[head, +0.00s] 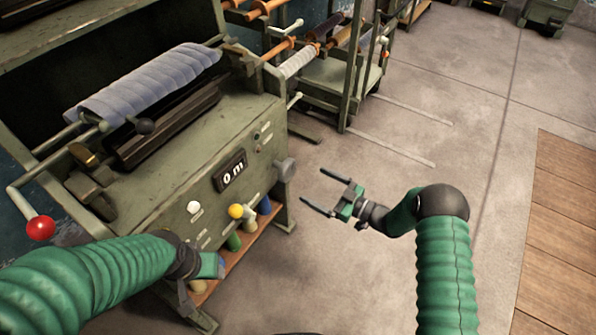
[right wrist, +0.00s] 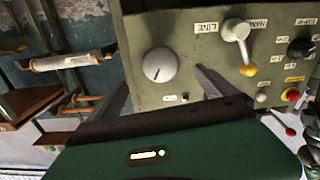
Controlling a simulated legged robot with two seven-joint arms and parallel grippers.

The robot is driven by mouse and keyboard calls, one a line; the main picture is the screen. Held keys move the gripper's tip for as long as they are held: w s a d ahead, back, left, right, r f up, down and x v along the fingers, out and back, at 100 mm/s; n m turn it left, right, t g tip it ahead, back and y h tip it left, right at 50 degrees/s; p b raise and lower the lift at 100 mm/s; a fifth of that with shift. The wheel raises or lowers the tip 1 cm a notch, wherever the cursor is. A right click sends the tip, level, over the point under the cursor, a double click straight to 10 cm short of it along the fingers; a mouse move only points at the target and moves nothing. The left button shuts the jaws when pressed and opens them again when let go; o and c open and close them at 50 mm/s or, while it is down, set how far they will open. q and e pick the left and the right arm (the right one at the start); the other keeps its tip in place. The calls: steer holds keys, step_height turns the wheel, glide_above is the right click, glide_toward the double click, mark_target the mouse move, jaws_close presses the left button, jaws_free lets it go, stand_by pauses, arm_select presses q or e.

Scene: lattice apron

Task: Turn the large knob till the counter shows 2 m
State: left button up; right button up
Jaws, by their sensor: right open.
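The large grey knob (head: 285,170) sits at the right end of the green machine's front. In the right wrist view the knob (right wrist: 160,65) is round, with a short mark on its face. The black counter (head: 229,172) on the front panel reads 0 m. My right gripper (head: 312,190) is open and empty, just right of the knob and apart from it. In the right wrist view the knob appears between its two fingers. My left gripper (head: 211,266) is low in front of the panel; its fingers are not clearly visible.
A yellow-tipped lever (head: 236,211) and a white knob (head: 193,207) stick out of the panel. A red ball handle (head: 40,228) is at the left. A cloth roll (head: 150,82) lies on top. A rack (head: 340,80) stands behind. The floor to the right is clear.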

steer(key=v, duration=0.4)
steer(key=shift+s+d+f, duration=0.1)
steer(key=shift+d, duration=0.1)
steer(key=w+d+r+m+t+h, duration=0.1)
steer(key=w+d+r+m+h, duration=0.35)
steer(key=h, duration=0.25)
steer(key=s+d+r+m+g+h, duration=0.2)
steer(key=s+d+r+m+h, duration=0.15)
steer(key=s+h, duration=0.2)
steer(key=s+a+m+g+h, duration=0.15)
steer(key=s+m+g, duration=0.4)
steer(key=s, duration=1.85)
step_height(320, 180, up, 26)
steer(key=n+g+p, duration=0.1)
steer(key=p, duration=2.5)
steer(key=shift+f+h, duration=0.25)
steer(key=shift+h, duration=0.05)
